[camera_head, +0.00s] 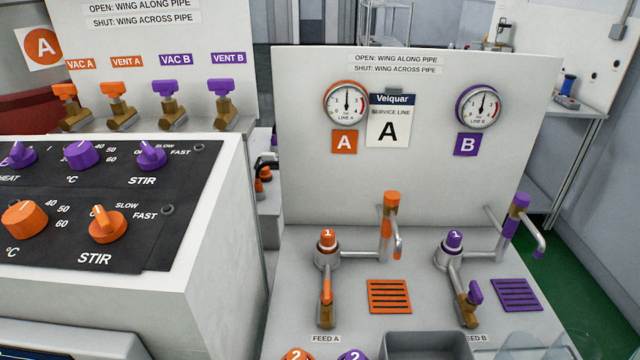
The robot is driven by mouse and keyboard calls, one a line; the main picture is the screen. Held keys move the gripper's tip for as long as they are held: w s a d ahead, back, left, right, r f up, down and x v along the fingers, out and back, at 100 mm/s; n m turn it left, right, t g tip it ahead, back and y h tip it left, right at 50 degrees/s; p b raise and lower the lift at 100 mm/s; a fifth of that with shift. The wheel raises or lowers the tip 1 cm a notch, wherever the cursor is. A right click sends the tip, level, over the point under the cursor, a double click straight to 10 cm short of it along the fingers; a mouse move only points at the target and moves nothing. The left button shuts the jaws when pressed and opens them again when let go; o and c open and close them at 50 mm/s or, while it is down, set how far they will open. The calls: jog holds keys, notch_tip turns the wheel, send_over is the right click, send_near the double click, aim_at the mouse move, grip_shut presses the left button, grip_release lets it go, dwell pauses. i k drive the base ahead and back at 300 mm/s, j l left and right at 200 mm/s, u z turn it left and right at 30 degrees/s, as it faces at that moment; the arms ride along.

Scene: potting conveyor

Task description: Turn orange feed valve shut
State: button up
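The orange feed valve (326,287) sits on the bench panel at lower centre, above the label FEED A (325,339). It has an orange wing on a brass body, on a short pipe running toward me from the orange-capped fitting marked 1 (327,243). The wing appears to lie along the pipe. The sign (396,63) on the back panel reads open with wing along pipe, shut with wing across. The line A gauge (347,103) has its needle pointing about straight up. My gripper is not in view.
A purple feed valve (474,294) stands to the right, with a purple-topped tap (518,215) behind it. An orange-topped tap (390,222) and orange grate (389,296) are close beside the orange valve. A grey tray (386,347) sits in front. A white control box (215,215) stands left.

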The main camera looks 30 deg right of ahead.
aim_at(327, 295)
jog(key=k+j+z, duration=0.15)
jog(key=z, duration=0.2)
jog(key=k+j+z, duration=0.1)
jog(key=z, duration=0.3)
jog(key=k+z, duration=0.35)
jog(key=i+j, duration=0.05)
jog(key=i, duration=0.05)
